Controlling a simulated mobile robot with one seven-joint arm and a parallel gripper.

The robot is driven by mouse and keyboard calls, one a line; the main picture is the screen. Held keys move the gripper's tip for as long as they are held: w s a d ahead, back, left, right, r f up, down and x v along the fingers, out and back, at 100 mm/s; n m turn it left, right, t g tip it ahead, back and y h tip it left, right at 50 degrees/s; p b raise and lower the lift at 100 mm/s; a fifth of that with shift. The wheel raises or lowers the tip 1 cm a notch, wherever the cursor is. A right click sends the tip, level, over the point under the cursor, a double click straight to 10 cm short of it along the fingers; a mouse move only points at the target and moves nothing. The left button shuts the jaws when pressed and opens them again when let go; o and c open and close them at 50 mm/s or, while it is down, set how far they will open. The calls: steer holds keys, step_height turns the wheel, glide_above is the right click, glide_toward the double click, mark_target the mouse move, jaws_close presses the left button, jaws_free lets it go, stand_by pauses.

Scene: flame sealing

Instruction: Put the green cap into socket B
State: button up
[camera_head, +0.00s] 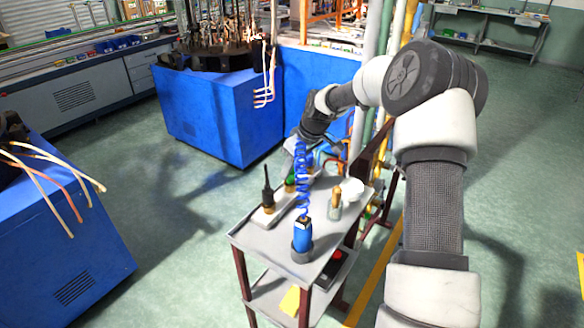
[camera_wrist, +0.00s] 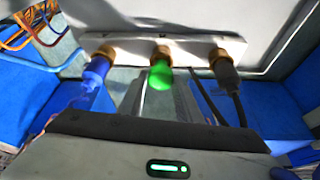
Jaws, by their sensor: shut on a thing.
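The green cap (camera_wrist: 160,76) is between the two fingers of my gripper (camera_wrist: 161,98) in the wrist view, and the gripper is shut on it. Its far end meets the brass middle socket (camera_wrist: 161,53) of a pale block (camera_wrist: 132,45). I cannot tell how deep it sits. A blue piece (camera_wrist: 94,72) is at the left socket and a black piece (camera_wrist: 226,76) at the right one. No socket letter is readable. In the head view the green cap (camera_head: 290,180) shows small beside the blue coil, with my dark wrist above; the fingertips are partly hidden.
The grey cart top (camera_head: 270,245) carries a blue-handled tool (camera_head: 303,236) in a dark holder, its blue coil (camera_head: 303,180) rising close to my wrist. A black piece (camera_head: 267,198) stands on the strip. A small jar (camera_head: 335,208) and white dish (camera_head: 352,189) are right.

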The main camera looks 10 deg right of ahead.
steer(key=shift+f+b, duration=0.9)
steer(key=shift+f, duration=0.35)
stand_by(0.3)
steer(key=o, duration=1.1)
steer(key=shift+r, duration=0.15)
steer(key=shift+r+p, duration=2.5)
steer(key=shift+r, duration=1.85)
steer(key=shift+r, duration=0.1)
